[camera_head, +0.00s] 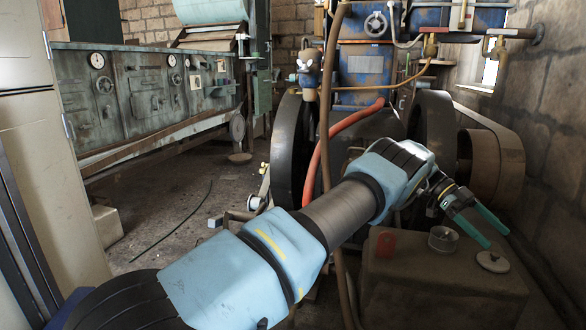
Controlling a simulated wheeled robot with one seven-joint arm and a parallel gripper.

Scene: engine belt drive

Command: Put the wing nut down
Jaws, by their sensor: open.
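My gripper (498,240) is at the right, above the top of a brown box-like block (440,285). Its two green fingers are spread apart, with nothing visible between them. I cannot make out the wing nut for certain. A pale round disc (492,263) with a small raised middle lies on the block just below the fingertips, and whether the wing nut is on it is too small to tell. A short metal cylinder (443,239) stands on the block left of the fingers. A small red piece (386,243) sits further left on the block.
A large dark flywheel (287,150) and a wide belt pulley (500,165) stand behind my arm. A red hose (322,150) curves down between them. A control panel (135,90) lines the left back, with open floor (165,215) in front. A stone wall closes the right.

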